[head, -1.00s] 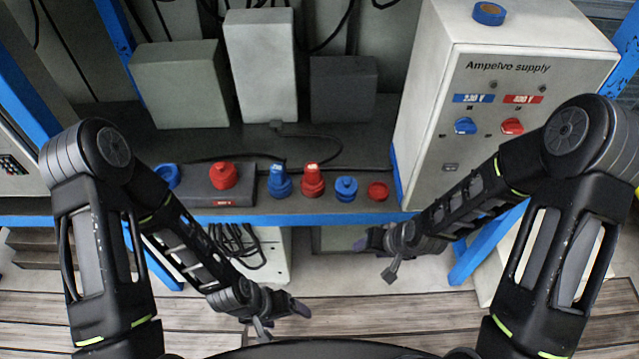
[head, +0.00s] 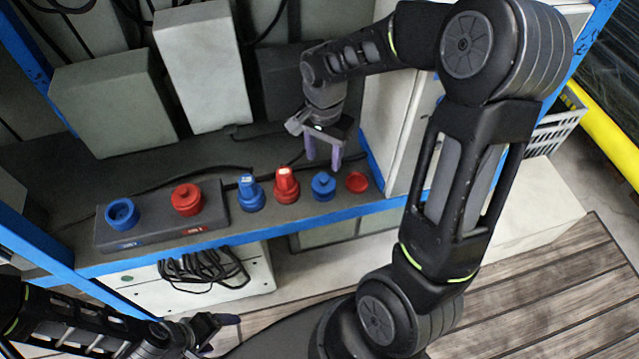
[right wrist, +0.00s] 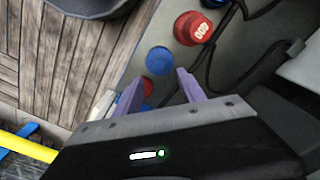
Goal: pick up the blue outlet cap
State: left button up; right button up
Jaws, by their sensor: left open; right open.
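The blue outlet cap (head: 323,186) is a round, stepped blue piece on the dark shelf (head: 75,180), close to its blue front edge. In the right wrist view the blue outlet cap (right wrist: 159,60) shows just beyond the fingertips, roughly between them. My right gripper (head: 324,164) is open and empty, its purple fingers pointing down just behind and above the cap. Its open fingers (right wrist: 160,77) also show in the wrist view; contact with the cap cannot be made out. My left gripper (head: 218,332) is open, low at the bottom, away from the shelf.
A red ring-like piece (head: 356,182) lies right of the cap. A red plug (head: 286,186) and a blue plug (head: 250,193) stand to its left. The dark outlet box (head: 150,232) is further left. The white supply cabinet (head: 385,120) stands right, close to my right arm.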

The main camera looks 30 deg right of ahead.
aim_at(323, 178)
jog(key=shift+f, duration=1.3)
notch_tip(323, 178, down, 5)
jog(key=shift+f, duration=0.1)
grip_shut()
dwell(0.4)
